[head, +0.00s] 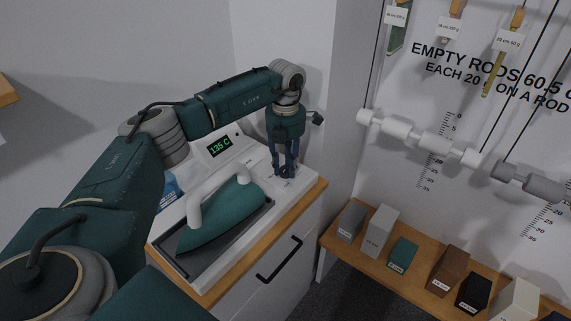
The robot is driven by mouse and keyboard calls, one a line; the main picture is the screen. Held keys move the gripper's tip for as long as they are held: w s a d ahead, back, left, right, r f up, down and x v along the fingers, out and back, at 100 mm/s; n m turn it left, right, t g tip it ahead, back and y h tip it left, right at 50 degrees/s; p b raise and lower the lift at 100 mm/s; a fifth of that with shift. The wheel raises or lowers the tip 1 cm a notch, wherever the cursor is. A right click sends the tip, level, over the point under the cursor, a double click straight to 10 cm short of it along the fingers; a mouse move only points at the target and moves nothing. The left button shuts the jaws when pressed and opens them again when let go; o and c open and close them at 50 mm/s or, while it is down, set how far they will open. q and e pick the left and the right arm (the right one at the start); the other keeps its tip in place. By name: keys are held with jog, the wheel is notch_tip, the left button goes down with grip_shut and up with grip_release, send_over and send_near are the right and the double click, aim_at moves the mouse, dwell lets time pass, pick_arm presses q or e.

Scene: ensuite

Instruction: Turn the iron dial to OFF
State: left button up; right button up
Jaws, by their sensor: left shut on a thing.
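A teal iron (225,212) with a white handle lies on its dark tray in a white station (258,160) on the cabinet top. My left gripper (287,172) points down at the right part of the station. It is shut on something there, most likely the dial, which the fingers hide. The dial's setting cannot be read. My right gripper is not in view.
The cabinet (275,262) has a wooden top edge and a black bar handle. A wooden shelf (345,245) at the right carries several labelled blocks. White rods (420,137) hang on strings before the right wall. A blue item (169,190) is partly hidden behind my left arm.

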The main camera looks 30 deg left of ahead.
aim_at(286, 169)
pick_arm(q)
jog(key=n+p, duration=0.1)
jog(key=n, duration=0.5)
jog(key=shift+r, duration=0.15)
jog(key=shift+w+n, duration=0.1)
jog(key=shift+n, duration=0.2)
jog(key=o, duration=1.2)
jog(key=shift+c, duration=0.2)
notch_tip(286, 169, up, 12)
jog(key=shift+d, duration=0.1)
